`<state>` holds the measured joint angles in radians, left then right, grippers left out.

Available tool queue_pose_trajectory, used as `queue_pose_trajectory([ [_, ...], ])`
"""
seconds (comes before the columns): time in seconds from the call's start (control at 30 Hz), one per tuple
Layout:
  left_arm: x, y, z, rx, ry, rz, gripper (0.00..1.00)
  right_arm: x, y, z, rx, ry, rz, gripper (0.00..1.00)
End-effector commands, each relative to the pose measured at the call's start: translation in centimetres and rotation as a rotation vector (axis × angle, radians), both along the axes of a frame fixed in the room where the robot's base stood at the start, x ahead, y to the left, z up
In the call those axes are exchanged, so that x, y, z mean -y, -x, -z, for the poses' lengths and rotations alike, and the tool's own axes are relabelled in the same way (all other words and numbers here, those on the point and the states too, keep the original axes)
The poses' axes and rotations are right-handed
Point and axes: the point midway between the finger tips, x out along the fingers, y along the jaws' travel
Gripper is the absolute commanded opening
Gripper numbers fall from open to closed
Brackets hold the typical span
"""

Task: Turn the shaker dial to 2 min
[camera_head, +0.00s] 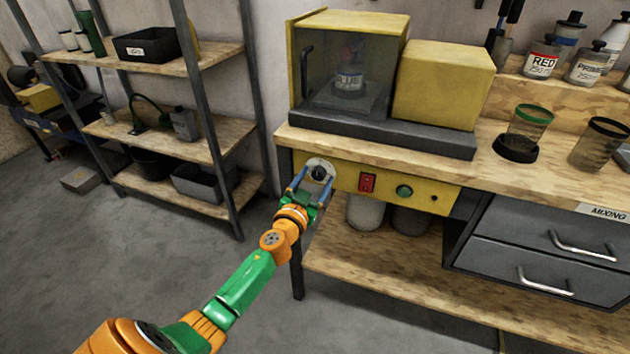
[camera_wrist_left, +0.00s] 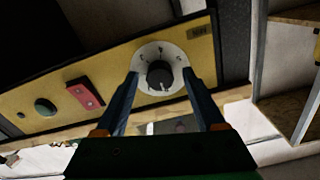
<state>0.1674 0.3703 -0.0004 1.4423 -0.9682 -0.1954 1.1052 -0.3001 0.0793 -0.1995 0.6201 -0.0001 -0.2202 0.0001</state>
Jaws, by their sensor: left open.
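The shaker dial (camera_head: 319,173) is a black knob on a round white plate, at the left end of the yellow control panel (camera_head: 345,178) under the bench top. It also shows in the left wrist view (camera_wrist_left: 160,76), with small marks around it too blurred to read surely. My left gripper (camera_head: 311,183) is open, its two blue fingers on either side of the knob's plate. In the left wrist view the fingers (camera_wrist_left: 162,80) stand apart around the dial; I cannot tell whether they touch it. The shaker (camera_head: 350,60) has a clear front with a blue-labelled can inside. My right gripper is not in view.
A red switch (camera_head: 367,183) and a green button (camera_head: 404,191) sit right of the dial. The bench top (camera_head: 380,152) juts out above the panel. A metal shelf rack (camera_head: 200,110) stands at left. The floor (camera_head: 130,250) between is clear.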

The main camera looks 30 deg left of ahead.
Motion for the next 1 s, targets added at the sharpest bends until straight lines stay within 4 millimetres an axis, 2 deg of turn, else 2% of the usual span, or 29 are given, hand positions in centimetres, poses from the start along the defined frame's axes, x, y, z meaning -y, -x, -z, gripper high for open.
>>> queue_pose_trajectory([
  [0.07, 0.01, 0.02, 0.01, 0.0, 0.0, 0.0, 0.71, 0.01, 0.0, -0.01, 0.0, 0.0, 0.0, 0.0],
  [0.3, 0.02, 0.04, 0.04, -0.001, 0.0, 0.0, 0.07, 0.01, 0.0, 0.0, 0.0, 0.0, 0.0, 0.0],
  [0.33, 0.02, 0.04, 0.04, -0.001, 0.0, 0.0, 0.0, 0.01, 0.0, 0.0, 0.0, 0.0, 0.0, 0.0],
  [0.67, 0.02, 0.06, 0.09, -0.011, -0.036, 0.0, 0.0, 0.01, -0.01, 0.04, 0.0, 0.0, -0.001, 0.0],
  [1.0, 0.0, 0.06, 0.12, -0.066, -0.266, 0.0, 0.0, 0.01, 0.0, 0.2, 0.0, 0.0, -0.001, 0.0],
])
